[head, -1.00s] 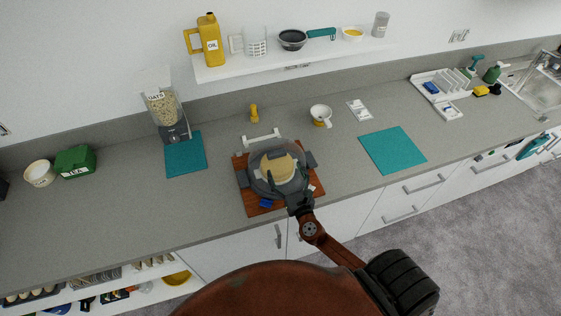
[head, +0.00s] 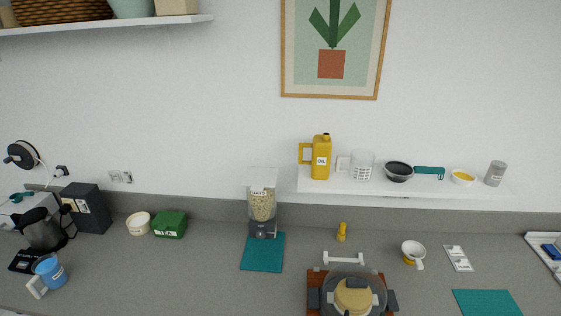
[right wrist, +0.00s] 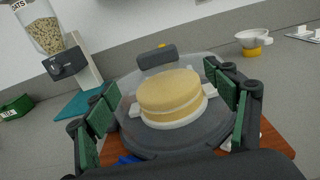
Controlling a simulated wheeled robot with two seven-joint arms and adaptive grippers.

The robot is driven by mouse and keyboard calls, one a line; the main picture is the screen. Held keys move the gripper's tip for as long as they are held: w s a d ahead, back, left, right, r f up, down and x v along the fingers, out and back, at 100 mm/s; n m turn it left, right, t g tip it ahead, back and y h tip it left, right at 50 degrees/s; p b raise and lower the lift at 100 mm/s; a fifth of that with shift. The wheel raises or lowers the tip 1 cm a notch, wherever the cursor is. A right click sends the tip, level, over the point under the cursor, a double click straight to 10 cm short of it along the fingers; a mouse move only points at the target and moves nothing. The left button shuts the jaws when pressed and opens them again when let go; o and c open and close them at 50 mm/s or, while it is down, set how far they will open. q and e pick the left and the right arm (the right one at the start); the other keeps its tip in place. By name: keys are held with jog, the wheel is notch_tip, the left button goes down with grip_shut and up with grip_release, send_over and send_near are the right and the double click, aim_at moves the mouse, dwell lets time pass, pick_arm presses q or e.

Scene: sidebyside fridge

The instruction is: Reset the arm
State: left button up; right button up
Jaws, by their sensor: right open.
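My right gripper (right wrist: 168,92) is open in the right wrist view, its green-padded fingers spread on both sides of a thick yellow round cake or pancake stack (right wrist: 172,92). I cannot tell whether the fingers touch anything. The stack sits on a white base in a round grey cooker (right wrist: 175,138) with a clear rim or lid and dark handles. In the head view the stack (head: 353,296) and the cooker (head: 327,286) are at the bottom edge, on a brown board (head: 313,280). The right gripper is almost wholly cut off there. My left gripper is not in view.
An oat dispenser (head: 262,207) stands by a teal mat (head: 263,252) to the left. A white cup-like funnel (head: 413,252) is to the right. A shelf (head: 400,188) with oil and bowls hangs above.

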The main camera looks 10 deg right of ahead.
jog(key=s+d+f+m+g+h, duration=0.2)
jog(key=s+d+m+g+h, duration=0.55)
jog(key=m, duration=1.35)
jog(key=s+a+f+m+g+y, duration=0.35)
jog(key=s+f+m+y, duration=0.2)
jog(key=s, duration=0.25)
jog(key=s+a+f+m+g+y, duration=0.3)
jog(key=s+a+f+m+y, duration=0.15)
jog(key=s+m, duration=0.3)
notch_tip(320, 180, down, 35)
jog(key=s+n+g+y+b, duration=0.1)
jog(key=s+n+b, duration=0.1)
jog(key=b, duration=0.4)
jog(key=s+a+f+g+b, duration=0.1)
jog(key=s+f+b, duration=0.3)
jog(key=s+f, duration=1.5)
notch_tip(320, 180, down, 4)
jog(key=shift+s+g, duration=0.3)
